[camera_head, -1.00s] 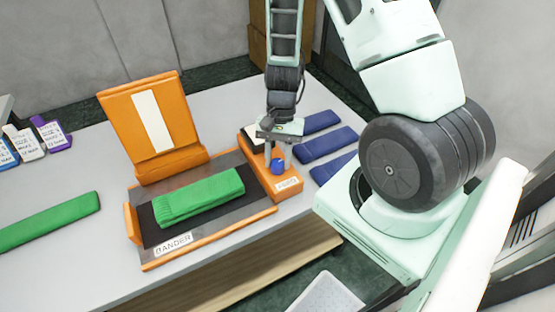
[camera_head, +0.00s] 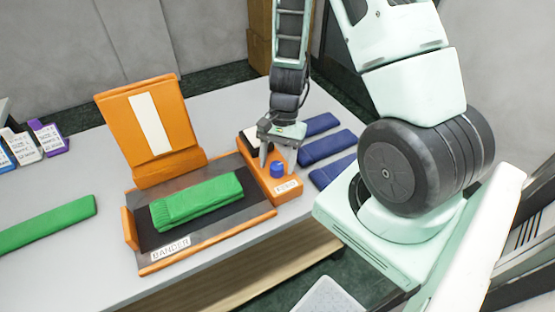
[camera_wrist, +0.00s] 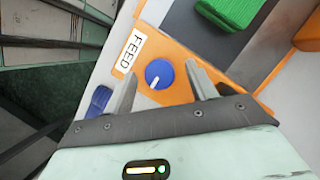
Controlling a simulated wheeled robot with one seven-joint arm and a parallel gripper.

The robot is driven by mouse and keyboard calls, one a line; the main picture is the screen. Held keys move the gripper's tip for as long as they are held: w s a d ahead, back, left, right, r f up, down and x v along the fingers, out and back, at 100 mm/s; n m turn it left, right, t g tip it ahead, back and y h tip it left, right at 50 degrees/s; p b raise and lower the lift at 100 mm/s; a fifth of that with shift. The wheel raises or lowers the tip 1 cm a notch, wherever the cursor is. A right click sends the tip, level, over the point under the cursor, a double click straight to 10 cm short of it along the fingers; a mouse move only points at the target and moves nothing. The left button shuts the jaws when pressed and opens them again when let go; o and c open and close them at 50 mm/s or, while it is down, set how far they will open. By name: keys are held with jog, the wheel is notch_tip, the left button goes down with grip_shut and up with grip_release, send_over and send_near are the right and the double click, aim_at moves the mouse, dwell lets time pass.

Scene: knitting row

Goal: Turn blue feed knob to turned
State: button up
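The blue feed knob (camera_head: 277,169) is a small round knob on the orange feed box at the right of the bander. In the wrist view the knob (camera_wrist: 159,74) shows a white pointer mark aimed down and slightly left, beside a FEED label (camera_wrist: 130,50). My gripper (camera_head: 278,158) is above the orange box, close to the knob. In the wrist view my gripper (camera_wrist: 163,84) is open, with one finger on each side of the knob and a visible gap on both sides. It holds nothing.
The orange bander (camera_head: 130,225) stands left of the box with a folded green knit piece (camera_head: 197,198) on it. Folded blue pieces (camera_head: 327,143) lie to the right. Another green piece (camera_head: 45,222) and small labelled cards (camera_head: 47,137) lie at the left.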

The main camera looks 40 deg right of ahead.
jog(key=v, duration=1.7)
jog(key=shift+r, duration=0.2)
jog(key=shift+w+d, duration=0.1)
jog(key=shift+d, duration=0.05)
